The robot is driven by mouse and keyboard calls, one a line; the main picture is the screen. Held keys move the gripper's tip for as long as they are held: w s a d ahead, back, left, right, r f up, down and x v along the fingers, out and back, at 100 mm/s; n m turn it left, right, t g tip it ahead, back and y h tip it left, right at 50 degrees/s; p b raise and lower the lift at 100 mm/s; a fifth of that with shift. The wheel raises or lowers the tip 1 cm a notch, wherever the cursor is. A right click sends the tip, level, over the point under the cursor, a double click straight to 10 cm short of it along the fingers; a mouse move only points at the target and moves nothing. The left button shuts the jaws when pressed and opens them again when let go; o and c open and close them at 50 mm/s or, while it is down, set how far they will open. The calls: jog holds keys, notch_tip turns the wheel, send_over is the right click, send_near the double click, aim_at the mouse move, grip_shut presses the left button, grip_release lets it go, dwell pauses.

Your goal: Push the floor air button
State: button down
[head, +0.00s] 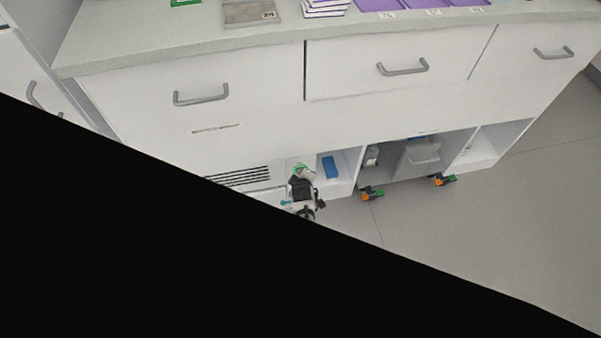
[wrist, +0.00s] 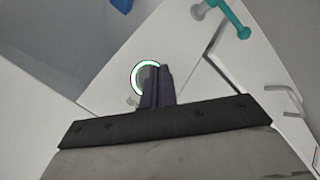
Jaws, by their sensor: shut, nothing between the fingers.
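The air button (wrist: 137,79) shows in the wrist view as a round disc with a glowing green-white ring on a white panel. My gripper (wrist: 156,72) is shut and empty. Its dark fingertips overlap the right and lower part of the ring, hiding part of the button. I cannot tell whether they touch it. In the head view my gripper (head: 303,188) is low at the front of the white cabinet, beside the vent slots. A small green spot shows just above it there, too small to make out.
A teal handle (wrist: 236,18) sticks out at the upper right of the wrist view. In the head view a blue object (head: 330,167) lies in the open shelf right of my gripper. A grey bin (head: 420,158) stands further right. The floor (head: 440,235) in front is clear.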

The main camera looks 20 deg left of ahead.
jog(key=shift+w+a+b, duration=0.3)
jog(key=shift+w+a, duration=0.05)
jog(key=shift+w, duration=0.15)
dwell(0.8)
jog(key=shift+s, duration=0.1)
jog(key=shift+s+d+p, duration=0.55)
jog(key=shift+s+p, duration=0.15)
jog(key=shift+p, duration=0.1)
jog(key=s+d+p, duration=0.3)
jog(key=s+p, duration=0.1)
jog(key=s, duration=0.1)
jog(key=shift+d+p, duration=0.2)
jog(key=shift+p, duration=0.15)
dwell(0.4)
